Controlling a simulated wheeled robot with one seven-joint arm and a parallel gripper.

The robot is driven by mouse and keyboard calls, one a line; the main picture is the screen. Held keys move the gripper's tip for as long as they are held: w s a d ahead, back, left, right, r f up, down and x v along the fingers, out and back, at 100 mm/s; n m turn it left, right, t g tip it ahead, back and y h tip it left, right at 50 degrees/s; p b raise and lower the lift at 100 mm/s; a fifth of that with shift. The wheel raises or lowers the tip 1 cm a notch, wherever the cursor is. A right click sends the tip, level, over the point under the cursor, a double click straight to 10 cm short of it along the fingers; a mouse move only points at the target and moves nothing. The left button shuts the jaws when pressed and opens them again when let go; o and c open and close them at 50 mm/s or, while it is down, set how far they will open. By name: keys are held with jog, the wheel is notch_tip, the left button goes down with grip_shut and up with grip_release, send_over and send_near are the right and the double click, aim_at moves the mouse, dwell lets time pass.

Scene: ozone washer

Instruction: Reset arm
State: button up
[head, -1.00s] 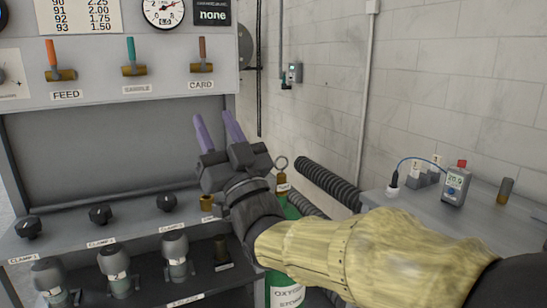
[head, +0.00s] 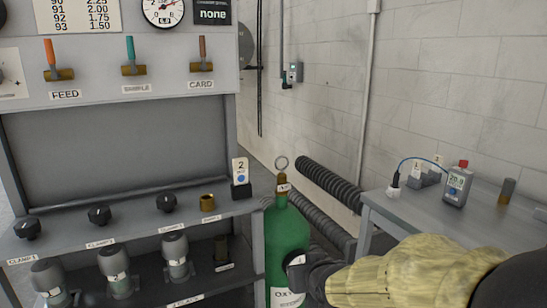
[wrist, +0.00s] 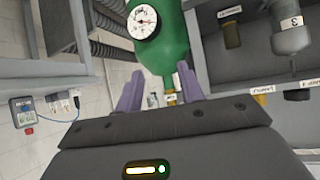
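My gripper (wrist: 160,90) shows in the wrist view with its two purple fingers spread apart and nothing between them. Beyond the fingers in that view is the green oxygen cylinder (wrist: 172,50) with a round dial and a brass neck. In the head view my arm, in a yellow sleeve, reaches in from the lower right. Its dark end is in front of the lower part of the green cylinder (head: 286,240), and the fingers are hidden there. I cannot tell whether the arm touches the cylinder.
A grey panel bench (head: 120,228) with black clamp knobs, grey fittings and a brass fitting (head: 207,203) stands at left. A card marked 2 (head: 240,171) stands at its right end. A side table (head: 420,212) at right holds a meter (head: 457,185). A corrugated hose (head: 328,184) runs behind.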

jog(key=s+d+f+m+g+h, duration=0.1)
jog(key=s+d+f+g, duration=0.3)
jog(key=s+f, duration=0.3)
jog(key=s+d+f+m+g+h, duration=0.1)
jog(key=s+d+f+g, duration=0.35)
jog(key=s, duration=0.35)
jog(key=w+p+v, duration=0.2)
jog(key=p+v, duration=0.8)
jog(key=w+p+v, duration=0.2)
jog(key=p+v, duration=0.8)
jog(key=p, duration=0.1)
jog(key=shift+a+r, duration=0.3)
jog(key=shift+r, duration=0.45)
